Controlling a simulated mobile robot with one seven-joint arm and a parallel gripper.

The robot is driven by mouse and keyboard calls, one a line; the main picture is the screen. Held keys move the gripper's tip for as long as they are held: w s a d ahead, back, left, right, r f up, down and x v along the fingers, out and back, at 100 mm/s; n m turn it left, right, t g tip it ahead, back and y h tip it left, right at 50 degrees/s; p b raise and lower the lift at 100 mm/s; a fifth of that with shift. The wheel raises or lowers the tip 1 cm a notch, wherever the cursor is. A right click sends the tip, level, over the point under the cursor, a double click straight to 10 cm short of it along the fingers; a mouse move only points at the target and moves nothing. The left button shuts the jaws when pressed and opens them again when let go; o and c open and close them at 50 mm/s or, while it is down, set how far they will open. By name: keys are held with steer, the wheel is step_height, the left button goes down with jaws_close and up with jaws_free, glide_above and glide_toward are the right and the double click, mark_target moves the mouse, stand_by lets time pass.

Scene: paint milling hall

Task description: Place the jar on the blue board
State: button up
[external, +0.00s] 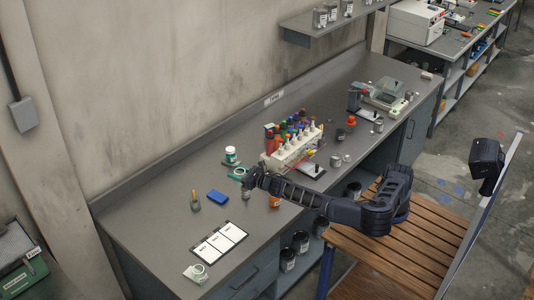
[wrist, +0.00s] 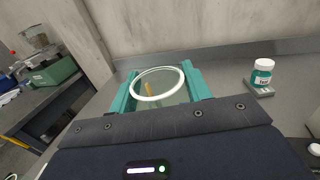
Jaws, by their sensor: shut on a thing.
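My gripper (external: 242,181) is above the bench, near its middle. In the wrist view its teal fingers (wrist: 158,88) are shut on a clear jar with a white ring rim (wrist: 184,75). A yellowish shape shows through the jar. In the external view the jar is small and mostly hidden by the gripper.
A green jar with a white lid (external: 231,154) stands on a small grey plate behind the gripper; it also shows in the wrist view (wrist: 262,74). A brown-tipped bottle (external: 195,201), a white-panelled sheet (external: 219,241) and a bottle rack (external: 290,148) are on the bench.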

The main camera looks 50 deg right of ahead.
steer(key=w+m+h, duration=0.1)
steer(key=w, duration=0.1)
steer(key=w+h, duration=0.1)
steer(key=w, duration=0.2)
steer(key=w+a+m+h, duration=0.1)
steer(key=w+h, duration=0.1)
steer(key=w, duration=0.1)
steer(key=shift+w+r+m+t, duration=0.1)
steer(key=shift+w+m+t, duration=0.05)
steer(key=shift+m+t, duration=0.15)
steer(key=m+g+h, duration=0.1)
steer(key=m+h, duration=0.4)
steer(key=h, duration=0.2)
glide_above(216, 194)
step_height(216, 194, down, 18)
steer(key=shift+r, duration=0.1)
steer(key=o, duration=0.9)
steer(key=shift+o, duration=0.2)
steer(key=shift+a, duration=0.1)
steer(key=v, duration=1.2)
steer(key=shift+a, duration=0.1)
